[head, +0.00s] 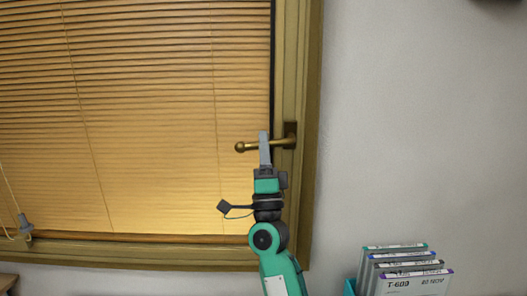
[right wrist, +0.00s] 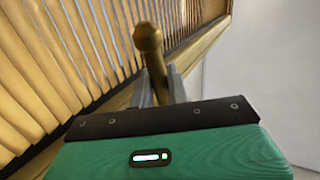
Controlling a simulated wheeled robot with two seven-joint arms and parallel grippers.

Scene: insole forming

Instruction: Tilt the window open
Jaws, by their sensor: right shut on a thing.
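The window (head: 297,75) has a brownish-gold frame, with blinds (head: 140,110) covering its pane. A brass handle (head: 243,147) sits on the right side of the frame and points left, about horizontal, from its dark mounting plate (head: 290,133). My right gripper (head: 265,143) comes up from below and is shut on the handle's bar, between its knob and the plate. In the right wrist view the handle (right wrist: 148,40) stands between the two grey fingers (right wrist: 161,92), its rounded knob sticking out past them. My left gripper is not in view.
A teal holder (head: 349,287) with several upright cases (head: 415,284) stands at the lower right. A blind cord with a grey toggle (head: 25,224) hangs at the lower left. The wall (head: 420,120) right of the window is bare.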

